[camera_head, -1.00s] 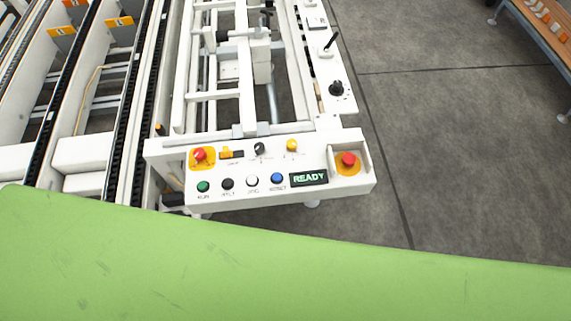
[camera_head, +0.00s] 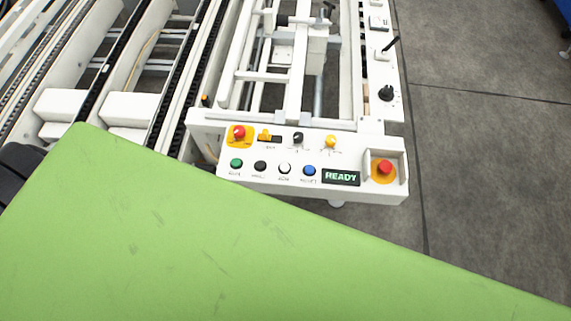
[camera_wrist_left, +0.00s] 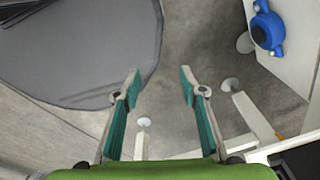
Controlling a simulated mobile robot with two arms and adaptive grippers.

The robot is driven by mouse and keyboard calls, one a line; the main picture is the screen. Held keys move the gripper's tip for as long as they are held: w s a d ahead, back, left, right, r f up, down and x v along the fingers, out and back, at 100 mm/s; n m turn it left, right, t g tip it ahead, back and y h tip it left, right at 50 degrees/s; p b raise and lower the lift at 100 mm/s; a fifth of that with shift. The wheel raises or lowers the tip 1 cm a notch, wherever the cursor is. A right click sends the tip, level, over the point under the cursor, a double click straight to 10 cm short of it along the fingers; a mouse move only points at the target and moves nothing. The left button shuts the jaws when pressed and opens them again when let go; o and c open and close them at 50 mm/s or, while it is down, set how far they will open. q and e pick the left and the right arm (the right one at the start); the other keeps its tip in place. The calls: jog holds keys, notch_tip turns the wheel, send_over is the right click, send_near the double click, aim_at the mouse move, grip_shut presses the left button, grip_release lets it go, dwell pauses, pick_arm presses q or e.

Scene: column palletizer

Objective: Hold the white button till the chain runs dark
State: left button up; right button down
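The white button (camera_head: 284,169) sits in the lower row of the control panel (camera_head: 262,186), between a black button (camera_head: 260,166) and the blue button (camera_head: 309,170). Nothing touches it. A display (camera_head: 341,177) to its right reads READY in green. The chains (camera_head: 189,84) run along the conveyor left of the panel. My left gripper (camera_wrist_left: 158,88) is open and empty in the left wrist view, its teal-padded fingers apart above the floor. Neither gripper shows in the head view, and the right one is in no view.
Red stop buttons stand at the panel's upper left (camera_head: 239,132) and right end (camera_head: 384,168). A green button (camera_head: 236,163) is at the row's left end. A blue fitting (camera_wrist_left: 267,27) is on a white part in the wrist view.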

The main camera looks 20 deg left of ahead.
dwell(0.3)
pick_arm(q)
grip_shut()
jog(key=shift+a, duration=0.1)
dwell(1.0)
